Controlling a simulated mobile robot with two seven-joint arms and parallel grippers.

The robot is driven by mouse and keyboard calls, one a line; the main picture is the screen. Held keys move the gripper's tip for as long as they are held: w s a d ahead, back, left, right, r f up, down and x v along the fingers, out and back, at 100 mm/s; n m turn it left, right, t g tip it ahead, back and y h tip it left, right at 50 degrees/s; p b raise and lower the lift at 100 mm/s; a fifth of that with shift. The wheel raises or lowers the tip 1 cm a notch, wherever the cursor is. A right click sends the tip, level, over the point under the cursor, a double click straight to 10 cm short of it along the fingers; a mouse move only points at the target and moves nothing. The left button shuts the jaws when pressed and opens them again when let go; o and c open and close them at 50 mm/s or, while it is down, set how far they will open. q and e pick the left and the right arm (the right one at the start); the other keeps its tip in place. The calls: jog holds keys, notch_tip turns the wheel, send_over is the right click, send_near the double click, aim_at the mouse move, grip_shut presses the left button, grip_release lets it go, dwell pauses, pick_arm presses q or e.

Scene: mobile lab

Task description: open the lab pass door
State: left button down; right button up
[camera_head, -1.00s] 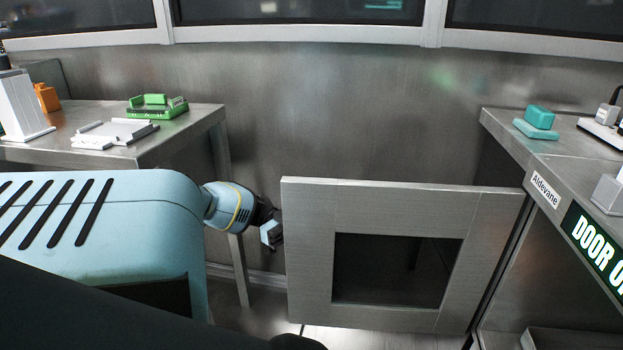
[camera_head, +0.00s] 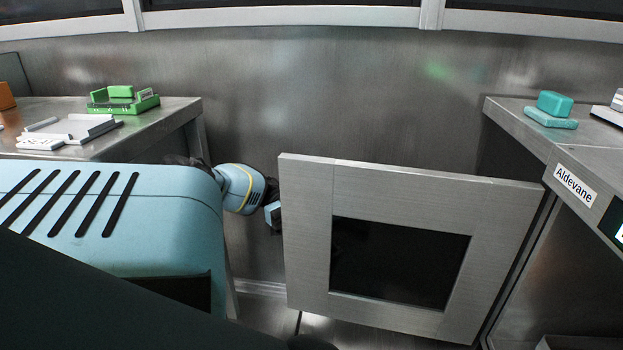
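The lab pass door (camera_head: 310,210) is a grey metal panel with a dark square window. It spans much of the gap between the two counters. Its right edge is beside the right counter, and its left edge stands apart from the left counter, with a gap there. My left gripper (camera_head: 272,215) is at the door's left edge, on the upper half. The door's edge partly hides its fingers, so I cannot tell whether they grip or only touch the door. My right gripper is not in view.
The left counter (camera_head: 185,115) holds a green device (camera_head: 124,101) and a white tray-like part (camera_head: 75,128). The right counter (camera_head: 520,112) carries a teal block (camera_head: 555,103) and an "Aldevane" label (camera_head: 575,186). A metal wall (camera_head: 350,100) stands behind the door.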

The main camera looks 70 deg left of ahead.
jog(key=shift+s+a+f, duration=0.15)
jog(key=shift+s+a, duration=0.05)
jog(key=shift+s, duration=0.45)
